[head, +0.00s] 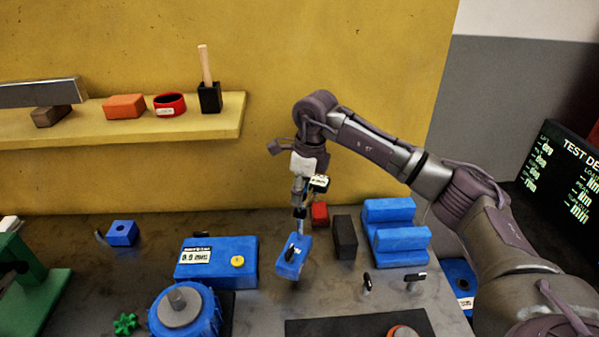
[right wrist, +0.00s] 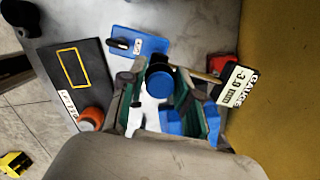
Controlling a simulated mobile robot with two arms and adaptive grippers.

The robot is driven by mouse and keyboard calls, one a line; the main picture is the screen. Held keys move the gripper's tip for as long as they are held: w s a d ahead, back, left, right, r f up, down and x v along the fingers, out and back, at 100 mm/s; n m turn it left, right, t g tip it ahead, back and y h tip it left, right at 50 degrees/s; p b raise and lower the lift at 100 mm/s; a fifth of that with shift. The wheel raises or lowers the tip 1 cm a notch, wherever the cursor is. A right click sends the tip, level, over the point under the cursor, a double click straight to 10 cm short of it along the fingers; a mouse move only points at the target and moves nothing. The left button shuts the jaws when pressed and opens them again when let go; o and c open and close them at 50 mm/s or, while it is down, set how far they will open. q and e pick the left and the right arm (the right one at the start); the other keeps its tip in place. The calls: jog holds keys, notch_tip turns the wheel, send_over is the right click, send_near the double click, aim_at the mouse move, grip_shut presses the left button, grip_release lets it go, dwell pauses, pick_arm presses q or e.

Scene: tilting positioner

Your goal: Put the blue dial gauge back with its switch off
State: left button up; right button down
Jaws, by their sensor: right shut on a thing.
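The blue dial gauge has a blue base (head: 291,262) with a black switch lever (head: 292,251), a thin post and a small readout (head: 319,183). My right gripper (head: 299,208) is shut on its post, above the base. In the right wrist view the jaws (right wrist: 160,98) hold the post below a round blue cap (right wrist: 161,83). The base (right wrist: 148,45), its black lever (right wrist: 119,43) and the readout (right wrist: 238,87) show there too. The base looks tilted in the head view; I cannot tell if it touches the bench. Which setting the lever is in is unclear. My left gripper is out of view.
A blue box with a display (head: 216,271) and a round blue device (head: 184,313) stand left of the gauge. A dark block (head: 344,237), a red block (head: 319,214) and blue stepped blocks (head: 397,237) stand right. A black mat (head: 330,326) lies in front. A shelf (head: 229,124) is behind.

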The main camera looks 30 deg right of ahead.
aim_at(298, 212)
jog(key=shift+w+a+r, duration=0.1)
jog(key=shift+a+r, duration=0.05)
jog(key=shift+w+f, duration=0.1)
jog(key=shift+f, duration=0.2)
jog(key=shift+f+b, duration=1.85)
jog(key=shift+f, duration=1.4)
jog(key=shift+f+b, duration=0.4)
jog(key=shift+f, duration=0.1)
jog(key=c, duration=0.7)
grip_release()
jog(key=shift+c, duration=0.2)
jog(key=shift+f, duration=0.2)
jog(key=shift+r, duration=0.15)
jog(key=r, duration=0.4)
jog(key=s+r, duration=0.1)
jog(key=r, duration=0.2)
jog(key=d+r, duration=0.1)
jog(key=r, duration=0.3)
jog(key=shift+s+r, duration=0.25)
jog(key=shift+r, duration=0.1)
jog(key=shift+d+r, duration=0.1)
